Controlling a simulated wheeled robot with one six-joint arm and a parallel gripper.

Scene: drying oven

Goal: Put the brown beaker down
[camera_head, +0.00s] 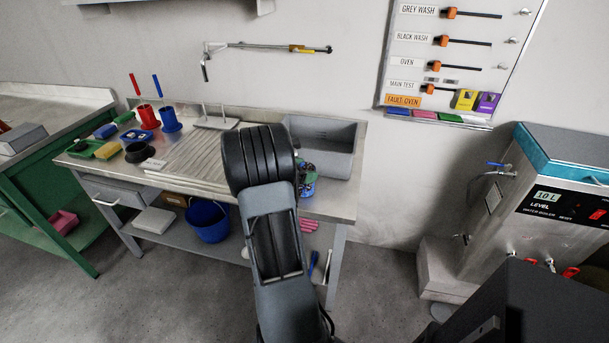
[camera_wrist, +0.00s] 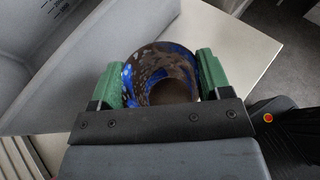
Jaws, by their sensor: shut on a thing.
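The brown beaker (camera_wrist: 160,60), patterned with blue patches, is between the two green finger pads of my gripper (camera_wrist: 162,80) in the wrist view. My gripper is shut on its sides, and I look into its round opening. In the head view a small part of the beaker (camera_head: 306,168) shows to the right of my arm, which hides the rest. It is over the front right part of the steel sink bench (camera_head: 345,204), in front of the grey sink basin (camera_head: 336,136). I cannot tell whether its base touches the bench top.
The bench top is bare right of the beaker in the wrist view (camera_wrist: 240,50), with its edge close by. The sink basin wall (camera_wrist: 50,60) is on the left. A ribbed drainer (camera_head: 190,158), red holder (camera_head: 147,117) and blue holder (camera_head: 170,120) are left on the bench.

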